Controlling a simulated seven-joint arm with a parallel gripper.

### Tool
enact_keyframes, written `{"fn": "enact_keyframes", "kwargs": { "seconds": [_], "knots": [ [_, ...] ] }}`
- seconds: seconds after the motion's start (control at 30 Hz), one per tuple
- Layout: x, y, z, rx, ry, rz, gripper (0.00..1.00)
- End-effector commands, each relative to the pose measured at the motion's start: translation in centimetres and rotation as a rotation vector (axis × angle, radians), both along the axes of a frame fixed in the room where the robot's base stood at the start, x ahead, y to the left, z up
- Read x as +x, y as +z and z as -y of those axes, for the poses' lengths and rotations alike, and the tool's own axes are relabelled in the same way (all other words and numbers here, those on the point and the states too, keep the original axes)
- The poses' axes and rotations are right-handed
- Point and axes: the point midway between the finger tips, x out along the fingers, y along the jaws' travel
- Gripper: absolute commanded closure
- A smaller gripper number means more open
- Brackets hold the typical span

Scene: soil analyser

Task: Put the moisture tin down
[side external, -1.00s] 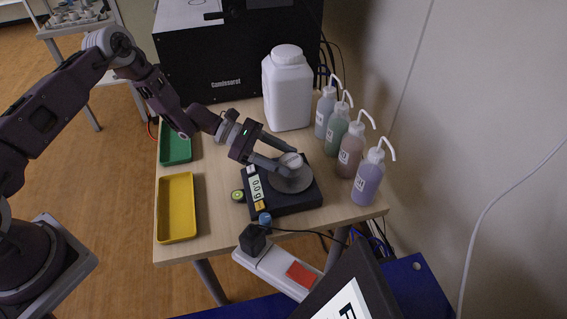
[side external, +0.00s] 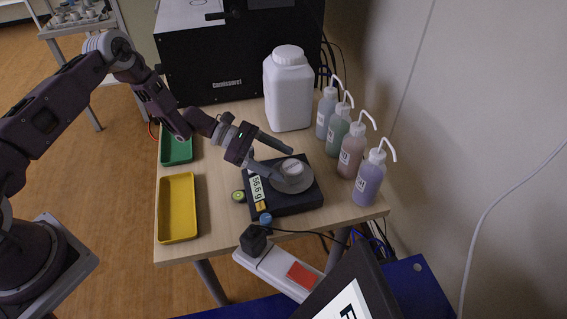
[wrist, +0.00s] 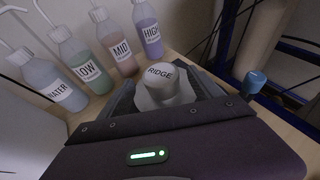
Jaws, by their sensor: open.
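The moisture tin (side external: 292,167) is a small round tin that sits upright on the round pan (side external: 297,184) of the black scale (side external: 285,206). The scale's display (side external: 256,189) appears to read 56.6 g.
Several labelled wash bottles (side external: 352,150) line the right edge, beside a large white jug (side external: 288,88). A yellow tray (side external: 178,207) and green tray (side external: 177,150) lie left. Bare table lies between.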

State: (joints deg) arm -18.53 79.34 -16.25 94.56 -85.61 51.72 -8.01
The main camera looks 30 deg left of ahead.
Motion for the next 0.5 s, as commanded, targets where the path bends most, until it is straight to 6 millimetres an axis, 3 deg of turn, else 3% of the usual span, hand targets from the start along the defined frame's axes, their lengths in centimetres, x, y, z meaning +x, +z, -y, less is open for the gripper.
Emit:
{"fn": "enact_keyframes", "kwargs": {
  "seconds": [0.1, 0.3, 0.5],
  "knots": [
    [-0.8, 1.3, -3.1, 0.0, 0.005, 0.001, 0.25],
    [-2.1, 3.2, -7.5, 0.0, 0.003, 0.001, 0.25],
    [-2.7, 4.0, -9.2, -0.001, 0.001, -0.001, 0.25]
  ]
}}
